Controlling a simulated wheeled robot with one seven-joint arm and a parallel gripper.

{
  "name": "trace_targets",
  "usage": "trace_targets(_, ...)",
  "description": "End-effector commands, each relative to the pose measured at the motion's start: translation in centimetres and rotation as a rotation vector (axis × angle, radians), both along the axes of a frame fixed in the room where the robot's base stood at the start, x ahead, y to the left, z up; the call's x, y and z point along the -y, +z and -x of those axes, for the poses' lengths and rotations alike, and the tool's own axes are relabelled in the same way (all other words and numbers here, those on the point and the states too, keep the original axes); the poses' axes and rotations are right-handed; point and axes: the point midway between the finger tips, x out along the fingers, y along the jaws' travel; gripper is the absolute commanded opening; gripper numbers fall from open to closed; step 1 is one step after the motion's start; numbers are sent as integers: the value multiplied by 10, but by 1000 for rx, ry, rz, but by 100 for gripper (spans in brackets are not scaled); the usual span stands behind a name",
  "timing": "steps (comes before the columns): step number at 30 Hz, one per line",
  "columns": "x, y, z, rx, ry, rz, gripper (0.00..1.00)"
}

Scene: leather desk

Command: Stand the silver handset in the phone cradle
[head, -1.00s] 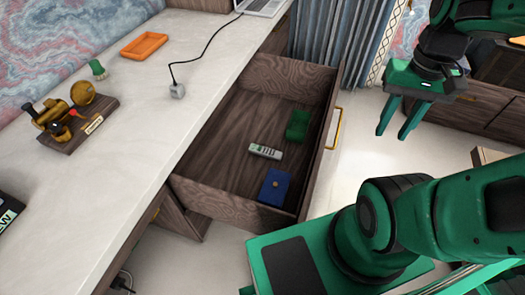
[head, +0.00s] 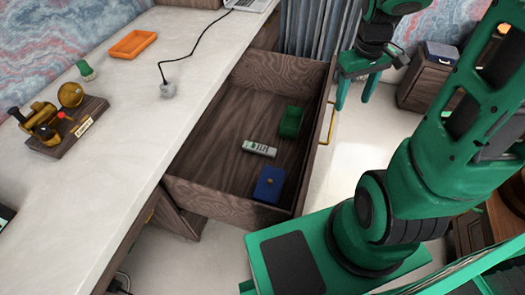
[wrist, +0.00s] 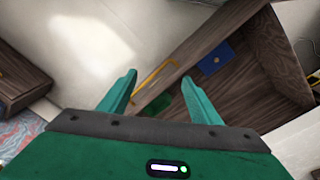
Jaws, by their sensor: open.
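The silver handset (head: 260,148) lies flat, buttons up, on the floor of the open drawer (head: 215,147) in the head view. A small grey block on a black cable (head: 168,90), likely the phone cradle, stands on the pale desk top near its front edge. My gripper (head: 354,101) is open and empty, above and beyond the drawer's right side. In the wrist view my open fingers (wrist: 159,80) point toward the drawer's handle side; I cannot make out the handset there.
The drawer also holds a green object (head: 291,121) and a blue box (head: 269,184); its brass handle (head: 328,125) sticks out at right. On the desk (head: 110,170) are an orange tray (head: 134,44), a green-topped item (head: 86,70) and a brass ornament on a wooden base (head: 66,135).

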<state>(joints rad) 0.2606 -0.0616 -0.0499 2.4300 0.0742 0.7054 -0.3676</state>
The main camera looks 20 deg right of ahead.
Motion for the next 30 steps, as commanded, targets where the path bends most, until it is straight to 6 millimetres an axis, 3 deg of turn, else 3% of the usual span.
trace_targets(6,-11,-48,-56,9,210,-16,58)
trace_targets(15,-40,-122,-121,57,479,-67,58)
trace_targets(30,-121,-255,-195,216,831,-195,58)
